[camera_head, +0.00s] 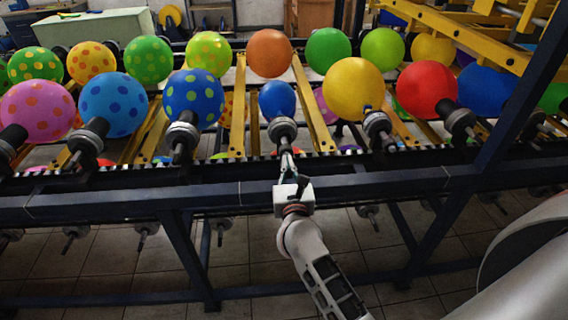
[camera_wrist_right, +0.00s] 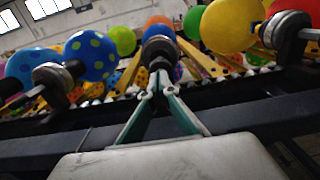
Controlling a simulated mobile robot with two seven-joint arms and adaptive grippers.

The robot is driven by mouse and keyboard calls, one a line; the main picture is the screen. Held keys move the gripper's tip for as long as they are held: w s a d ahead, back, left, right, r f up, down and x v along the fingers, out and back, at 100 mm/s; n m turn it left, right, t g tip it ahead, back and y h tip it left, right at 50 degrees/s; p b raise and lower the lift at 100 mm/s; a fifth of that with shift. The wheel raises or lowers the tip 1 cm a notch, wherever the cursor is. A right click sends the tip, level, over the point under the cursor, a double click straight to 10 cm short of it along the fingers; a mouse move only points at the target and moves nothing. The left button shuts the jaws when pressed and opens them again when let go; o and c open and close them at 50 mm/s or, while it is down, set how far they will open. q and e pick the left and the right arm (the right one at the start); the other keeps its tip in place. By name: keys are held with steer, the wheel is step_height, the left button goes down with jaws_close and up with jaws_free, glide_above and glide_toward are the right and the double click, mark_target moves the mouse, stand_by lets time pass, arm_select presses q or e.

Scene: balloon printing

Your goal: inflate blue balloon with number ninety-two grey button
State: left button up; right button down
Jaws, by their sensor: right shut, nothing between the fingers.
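A small plain blue balloon (camera_head: 277,99) sits on a black holder with a grey round end (camera_head: 281,128) in the middle of the near row. The grey end also shows in the right wrist view (camera_wrist_right: 159,45). No number ninety-two is readable. My right gripper (camera_head: 286,157) is shut and empty, its fingertips just in front of and below that grey end. In the wrist view the fingertips (camera_wrist_right: 157,76) are together at its lower edge; whether they touch it I cannot tell. Another plain blue balloon (camera_head: 486,91) is at the right. My left gripper is not in view.
Other balloons flank the middle one: a blue spotted one (camera_head: 193,96) left, a yellow one (camera_head: 352,88) right, each on a similar holder. A dark blue frame rail (camera_head: 130,198) runs across below the holders. Tiled floor shows beneath.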

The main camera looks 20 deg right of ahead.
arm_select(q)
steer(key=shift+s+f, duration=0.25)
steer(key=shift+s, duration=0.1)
